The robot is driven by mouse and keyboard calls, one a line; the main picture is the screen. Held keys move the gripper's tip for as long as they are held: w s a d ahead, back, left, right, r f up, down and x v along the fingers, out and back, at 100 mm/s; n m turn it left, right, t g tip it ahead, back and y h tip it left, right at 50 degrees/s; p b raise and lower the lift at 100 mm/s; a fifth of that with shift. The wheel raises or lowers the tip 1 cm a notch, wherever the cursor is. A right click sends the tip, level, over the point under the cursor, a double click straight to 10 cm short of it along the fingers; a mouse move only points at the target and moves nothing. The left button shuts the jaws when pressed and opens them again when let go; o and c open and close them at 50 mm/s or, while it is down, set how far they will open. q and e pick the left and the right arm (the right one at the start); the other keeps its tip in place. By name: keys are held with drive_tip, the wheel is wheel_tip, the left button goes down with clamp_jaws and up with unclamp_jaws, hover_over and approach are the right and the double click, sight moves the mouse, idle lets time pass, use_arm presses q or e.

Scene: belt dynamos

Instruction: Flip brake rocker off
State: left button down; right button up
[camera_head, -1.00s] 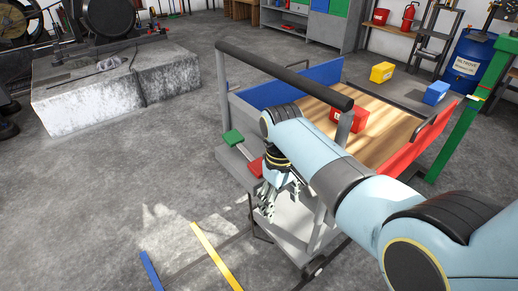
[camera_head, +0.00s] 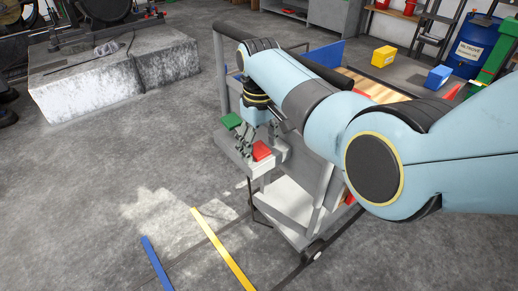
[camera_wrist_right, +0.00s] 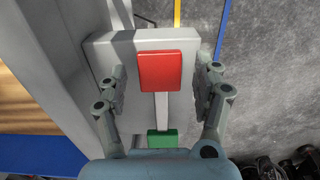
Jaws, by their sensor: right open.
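The brake rocker is a pale bar with a green pad (camera_head: 231,121) at one end and a red pad (camera_head: 262,151) at the other, on a grey ledge at the cart's near side. In the right wrist view the red pad (camera_wrist_right: 160,71) lies between my finger pairs, and the green pad (camera_wrist_right: 162,139) is closer to the palm side of the picture. My right gripper (camera_wrist_right: 162,88) is open and empty, its fingers on either side of the bar. In the head view the right gripper (camera_head: 261,146) points down at the rocker. Contact cannot be told. My left gripper is out of view.
The grey cart (camera_head: 222,70) has a thick dark handrail, partly hidden by my right arm. A concrete block (camera_head: 110,80) stands at the left. Yellow (camera_head: 383,56) and blue (camera_head: 438,77) boxes lie beyond the cart. The floor at the front left is free, with painted strips.

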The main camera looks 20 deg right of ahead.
drive_tip(key=shift+f, duration=0.3)
clamp_jaws()
idle(0.3)
